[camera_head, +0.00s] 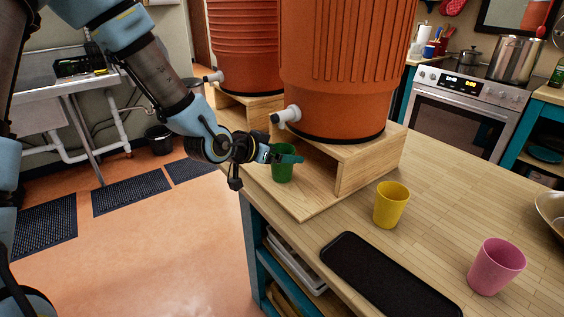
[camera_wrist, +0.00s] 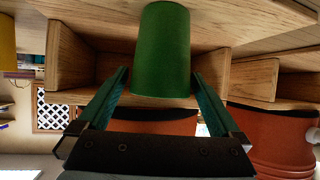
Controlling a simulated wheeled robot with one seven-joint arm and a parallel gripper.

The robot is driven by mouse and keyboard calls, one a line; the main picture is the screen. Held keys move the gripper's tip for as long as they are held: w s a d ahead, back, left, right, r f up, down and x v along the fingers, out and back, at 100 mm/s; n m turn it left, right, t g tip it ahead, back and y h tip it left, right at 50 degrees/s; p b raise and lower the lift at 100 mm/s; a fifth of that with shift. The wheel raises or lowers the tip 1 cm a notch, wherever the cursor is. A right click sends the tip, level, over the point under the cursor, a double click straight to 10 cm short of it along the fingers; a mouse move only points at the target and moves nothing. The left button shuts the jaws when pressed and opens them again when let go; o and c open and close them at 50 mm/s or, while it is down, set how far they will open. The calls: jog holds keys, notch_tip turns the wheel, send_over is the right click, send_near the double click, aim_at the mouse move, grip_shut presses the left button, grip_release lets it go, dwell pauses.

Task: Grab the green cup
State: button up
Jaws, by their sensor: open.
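The green cup (camera_head: 283,168) stands on the wooden base under the near orange water dispenser, below its tap. My gripper (camera_head: 294,158) is at the cup, its fingers partly in front of it in the head view. In the wrist view the picture is upside down, and the green cup (camera_wrist: 163,55) lies between and just ahead of the two open green fingers (camera_wrist: 160,98). A gap shows on both sides of the cup near the fingertips. I cannot tell whether either finger touches it.
The near orange dispenser (camera_head: 335,80) stands on a wooden stand (camera_head: 365,165) right beside my gripper. Its white tap (camera_head: 287,115) is just above. A yellow cup (camera_head: 391,204), a pink cup (camera_head: 496,266) and a black tray (camera_head: 388,279) are on the counter to the right.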

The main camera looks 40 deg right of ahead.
jog(key=shift+c, duration=0.2)
jog(key=c, duration=1.4)
jog(key=shift+d+r, duration=0.1)
jog(key=shift+r, duration=0.05)
